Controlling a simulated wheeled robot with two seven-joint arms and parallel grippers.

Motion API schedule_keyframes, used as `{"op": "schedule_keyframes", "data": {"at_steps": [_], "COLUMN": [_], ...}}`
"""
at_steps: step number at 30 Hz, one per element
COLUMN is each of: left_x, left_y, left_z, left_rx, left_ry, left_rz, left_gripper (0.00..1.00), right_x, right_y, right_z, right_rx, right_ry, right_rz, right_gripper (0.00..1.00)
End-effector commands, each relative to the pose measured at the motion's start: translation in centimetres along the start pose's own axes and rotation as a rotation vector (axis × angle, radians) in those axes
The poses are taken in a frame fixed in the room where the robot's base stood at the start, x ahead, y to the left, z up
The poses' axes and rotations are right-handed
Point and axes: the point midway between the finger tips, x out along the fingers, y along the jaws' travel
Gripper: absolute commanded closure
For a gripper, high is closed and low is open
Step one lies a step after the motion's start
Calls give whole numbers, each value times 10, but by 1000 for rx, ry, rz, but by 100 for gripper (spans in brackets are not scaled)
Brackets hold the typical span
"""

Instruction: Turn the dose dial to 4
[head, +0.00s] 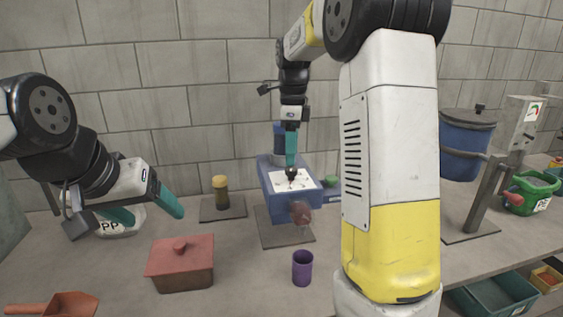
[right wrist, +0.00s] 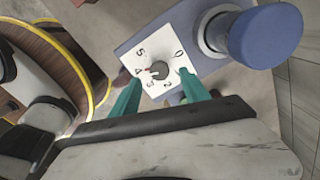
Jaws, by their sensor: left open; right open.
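The dose dial is a dark round knob (right wrist: 160,70) on a white numbered plate (right wrist: 175,52) in the right wrist view. Printed numbers run around it, with 0 at the upper right and 4 and 5 at the left. A small pale and reddish mark on the knob's left side lies near the 4; its exact aim is too small to tell. The plate tops a blue machine (head: 281,205) in the head view. My right gripper (right wrist: 160,79) is open, its teal fingers on either side of the knob; contact is unclear. My left gripper (head: 158,212) is open and empty at the left.
A red lidded box (head: 180,270), a purple cup (head: 302,268) and a yellow-capped jar (head: 221,194) stand on the table around the machine. A red scoop (head: 65,304) lies front left. A blue lidded drum (head: 464,148) and a green bin (head: 533,192) are right.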

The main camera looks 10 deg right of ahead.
Motion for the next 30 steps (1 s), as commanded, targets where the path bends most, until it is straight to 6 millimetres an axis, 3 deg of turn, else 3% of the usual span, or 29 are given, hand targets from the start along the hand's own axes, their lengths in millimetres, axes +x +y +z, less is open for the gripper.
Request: {"op": "schedule_keyframes", "data": {"at_steps": [7, 20, 25, 30], "left_x": [0, 0, 0, 0], "left_y": [0, 0, 0, 0], "left_z": [0, 0, 0, 0], "left_rx": [0, 0, 0, 0], "left_ry": [0, 0, 0, 0], "left_rz": [0, 0, 0, 0], "left_gripper": [27, 27, 27, 27], "right_x": [-33, -38, -48, -56], "right_y": [0, 2, 27, 82], "right_z": [0, -1, -15, -34], "right_rx": [0, -14, -223, -662], "right_ry": [0, -5, -71, -143], "right_rz": [-1, -2, -47, -185], "right_gripper": [46, 46, 46, 46]}}
